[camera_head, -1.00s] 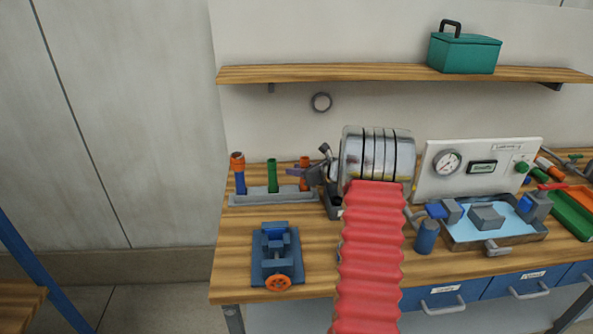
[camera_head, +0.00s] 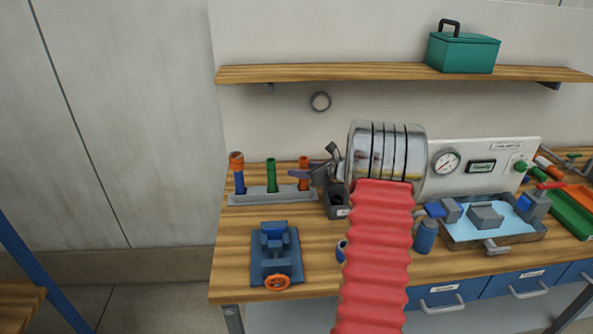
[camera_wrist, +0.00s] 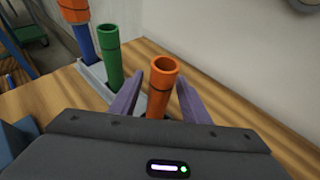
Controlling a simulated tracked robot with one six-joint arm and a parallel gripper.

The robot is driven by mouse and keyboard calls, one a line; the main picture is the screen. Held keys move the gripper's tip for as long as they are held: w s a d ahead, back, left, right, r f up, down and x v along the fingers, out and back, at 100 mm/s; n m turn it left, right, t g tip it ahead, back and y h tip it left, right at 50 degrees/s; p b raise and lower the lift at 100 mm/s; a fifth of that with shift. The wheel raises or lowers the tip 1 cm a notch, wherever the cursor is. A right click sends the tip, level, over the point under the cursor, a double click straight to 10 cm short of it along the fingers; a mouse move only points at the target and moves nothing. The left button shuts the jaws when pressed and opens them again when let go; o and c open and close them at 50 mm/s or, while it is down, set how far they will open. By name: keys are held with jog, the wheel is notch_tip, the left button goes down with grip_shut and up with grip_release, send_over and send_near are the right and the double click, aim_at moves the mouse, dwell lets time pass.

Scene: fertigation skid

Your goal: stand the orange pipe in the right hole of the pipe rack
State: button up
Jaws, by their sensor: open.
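The orange pipe (camera_head: 303,168) stands upright at the right end of the grey pipe rack (camera_head: 272,197). Its open top shows in the wrist view (camera_wrist: 163,72), between my two purple fingers. My gripper (camera_head: 305,174) is open, with a gap on both sides of the pipe in the wrist view (camera_wrist: 157,98). The foot of the pipe is hidden by my gripper, so I cannot see the hole itself. A green pipe (camera_head: 271,175) stands in the middle of the rack. A blue pipe with an orange top (camera_head: 238,172) stands at its left end.
A dark block with a hole (camera_head: 337,205) stands just right of the rack. A blue vise with an orange wheel (camera_head: 275,255) is in front. A water tray (camera_head: 500,238) and a gauge panel (camera_head: 480,170) are to the right. The wall is close behind the rack.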

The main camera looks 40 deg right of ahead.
jog(key=v, duration=0.9)
jog(key=shift+w, duration=0.1)
dwell(0.3)
jog(key=s+a+r+n+g+y, duration=0.3)
jog(key=a+n, duration=0.5)
jog(key=a, duration=0.7)
jog(key=a+r+n+g+y, duration=0.1)
jog(key=a+r+n+g, duration=0.45)
jog(key=a, duration=1.05)
jog(key=s+a+n+h, duration=0.2)
jog(key=s+a+n, duration=0.5)
jog(key=s+n, duration=0.4)
jog(key=s+a+n+h, duration=0.3)
jog(key=s+a+n, duration=0.4)
jog(key=s+n, duration=0.3)
jog(key=shift+s+f+n+t, duration=0.35)
jog(key=shift+s, duration=0.15)
jog(key=shift+a, duration=0.1)
